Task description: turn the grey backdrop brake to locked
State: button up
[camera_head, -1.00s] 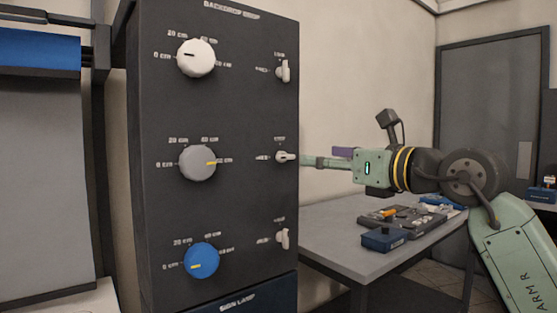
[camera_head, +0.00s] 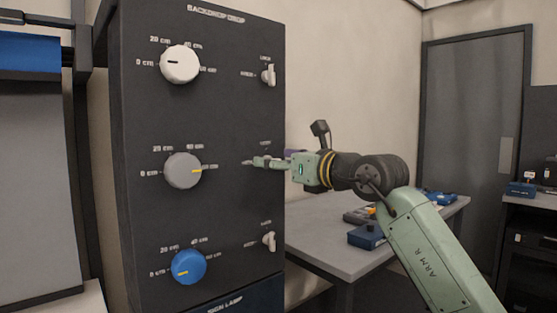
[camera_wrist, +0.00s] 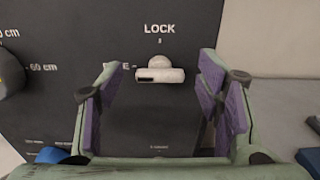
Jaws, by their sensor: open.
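The grey backdrop brake is a small white lever (camera_wrist: 160,74) in the wrist view. It lies level on the dark panel (camera_wrist: 160,120), its slotted end toward a partly hidden label ending in E on the left, with LOCK printed above it. My gripper (camera_wrist: 158,84) is open, with one purple-padded finger on each side of the lever in that view. I cannot tell whether either finger touches it. In the head view my gripper (camera_head: 260,162) is at the panel's middle row and mostly hides that lever. The grey knob (camera_head: 183,171) is left of it.
A white knob (camera_head: 180,64) with an upper lever (camera_head: 268,75) is above, and a blue knob (camera_head: 189,267) with a lower lever (camera_head: 268,241) is below. A table (camera_head: 330,255) with tools stands right of the panel.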

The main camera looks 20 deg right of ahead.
jog(key=shift+c, duration=0.6)
jog(key=c, duration=1)
jog(key=shift+c, duration=0.2)
jog(key=shift+m, duration=0.3)
jog(key=shift+d+f+m+b, duration=0.15)
jog(key=shift+m+b, duration=1.9)
jog(key=shift+m, duration=2.3)
jog(key=shift+d+f+m+b, duration=0.1)
jog(key=shift+m+b, duration=1.95)
jog(key=shift+m, duration=2.3)
jog(key=o, duration=1.2)
jog(key=shift+c, duration=0.2)
